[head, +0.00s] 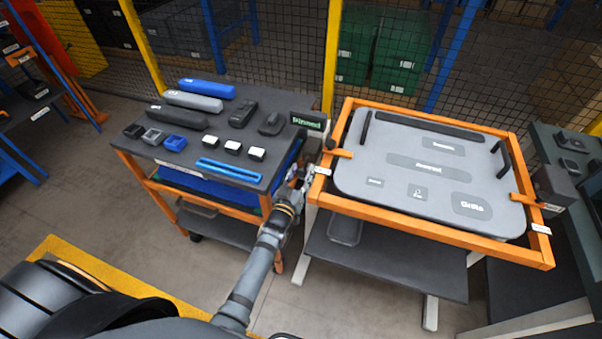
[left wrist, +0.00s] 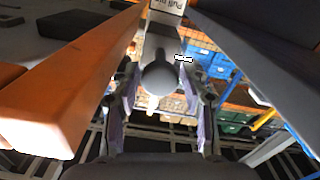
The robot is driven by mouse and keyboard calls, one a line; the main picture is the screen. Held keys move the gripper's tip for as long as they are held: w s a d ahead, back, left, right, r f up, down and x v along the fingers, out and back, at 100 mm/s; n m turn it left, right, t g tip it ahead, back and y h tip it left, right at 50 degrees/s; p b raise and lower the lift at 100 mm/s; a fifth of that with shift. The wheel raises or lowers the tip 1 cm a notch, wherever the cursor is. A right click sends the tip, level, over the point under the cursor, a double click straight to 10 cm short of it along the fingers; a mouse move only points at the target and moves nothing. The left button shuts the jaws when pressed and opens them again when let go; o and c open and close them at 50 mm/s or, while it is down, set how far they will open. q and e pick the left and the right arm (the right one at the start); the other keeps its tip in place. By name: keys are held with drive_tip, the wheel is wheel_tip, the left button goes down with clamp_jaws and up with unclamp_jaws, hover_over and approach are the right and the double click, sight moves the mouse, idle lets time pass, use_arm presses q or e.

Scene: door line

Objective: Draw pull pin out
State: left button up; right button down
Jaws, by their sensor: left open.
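The pull pin (left wrist: 158,78) shows in the left wrist view as a rounded grey knob on a light shaft, below a white label reading "Pull pin" (left wrist: 168,4). My left gripper (left wrist: 160,92) is open, with one finger on each side of the knob; I cannot tell whether either finger touches it. In the head view my left gripper (head: 303,178) is at the left side of the orange frame (head: 430,233), close to a small white label (head: 322,170). The pin itself is too small and covered to make out there. My right gripper is not in view.
A grey door panel (head: 385,185) with black handles lies in the orange frame. Left of it stands a cart (head: 150,150) with several blocks and a blue bar on top. A dark bench (head: 575,165) is at the right. Mesh fencing runs behind.

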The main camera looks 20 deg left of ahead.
use_arm(q)
clamp_jaws()
drive_tip(key=s+p, duration=0.2)
drive_tip(key=s, duration=0.1)
drive_tip(key=shift+s, duration=0.1)
drive_tip(key=shift+f, duration=0.1)
unclamp_jaws()
drive_tip(key=shift+s, duration=0.1)
